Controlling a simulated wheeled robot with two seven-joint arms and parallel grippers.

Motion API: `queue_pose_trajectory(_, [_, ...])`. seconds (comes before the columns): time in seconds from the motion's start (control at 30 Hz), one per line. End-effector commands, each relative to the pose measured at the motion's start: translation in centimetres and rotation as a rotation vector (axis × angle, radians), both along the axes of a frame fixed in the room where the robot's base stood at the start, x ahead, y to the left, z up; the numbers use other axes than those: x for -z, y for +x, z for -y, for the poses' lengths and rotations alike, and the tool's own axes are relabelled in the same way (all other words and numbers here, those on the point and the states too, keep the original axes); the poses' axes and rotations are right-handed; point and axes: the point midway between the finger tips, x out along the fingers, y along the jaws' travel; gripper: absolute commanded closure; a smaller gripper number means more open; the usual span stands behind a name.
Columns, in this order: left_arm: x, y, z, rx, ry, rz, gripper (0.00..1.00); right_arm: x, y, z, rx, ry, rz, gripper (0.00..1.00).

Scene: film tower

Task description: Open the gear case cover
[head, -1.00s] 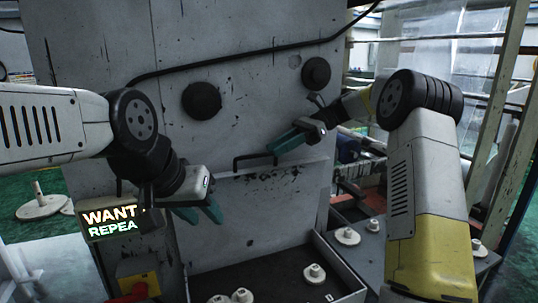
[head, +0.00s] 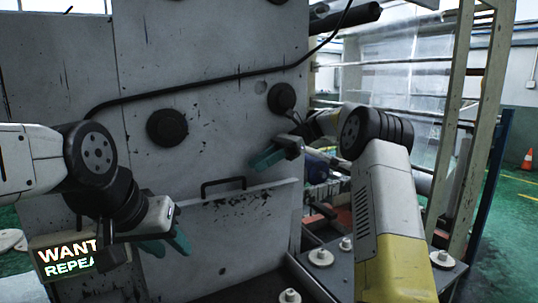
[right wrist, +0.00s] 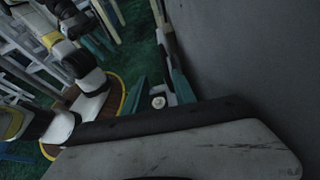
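The gear case cover (head: 243,240) is the grey scuffed lower panel on the machine's front in the head view. A black bar handle (head: 222,188) is at its top edge. The cover appears shut. My right gripper (head: 263,159) has teal fingers just above and right of the handle, apparently not gripping it. In the right wrist view its fingers (right wrist: 160,92) are apart with nothing held between them. My left gripper (head: 168,244) is low at the cover's left side, below the handle, with its teal fingers apart and empty.
Two black round knobs (head: 167,127) and (head: 281,98) and a black cable (head: 200,84) are on the machine front above. A dark tray with pale film reels (head: 320,257) stands at lower right. A lit sign (head: 67,257) is at lower left. A metal frame (head: 480,120) stands at right.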

Motion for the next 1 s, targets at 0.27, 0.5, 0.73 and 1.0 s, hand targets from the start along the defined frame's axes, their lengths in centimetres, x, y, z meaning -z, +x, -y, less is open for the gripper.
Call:
queue_pose_trajectory(0.27, [0.0,0.0,0.0,0.000,0.000,0.000,0.64,-0.7,1.1,1.6,0.001,0.000,0.000,0.68])
queue_pose_trajectory(0.5, [0.0,0.0,0.0,0.000,0.000,0.000,0.64,-1.2,2.0,2.7,-0.006,0.001,0.001,0.68])
queue_pose_trajectory(0.73, [0.0,0.0,0.0,0.000,0.000,0.000,0.64,-1.8,2.9,3.9,0.001,0.001,0.002,0.68])
queue_pose_trajectory(1.0, [0.0,0.0,0.0,0.000,0.000,0.000,0.64,-1.9,3.1,4.3,0.005,0.000,0.001,0.68])
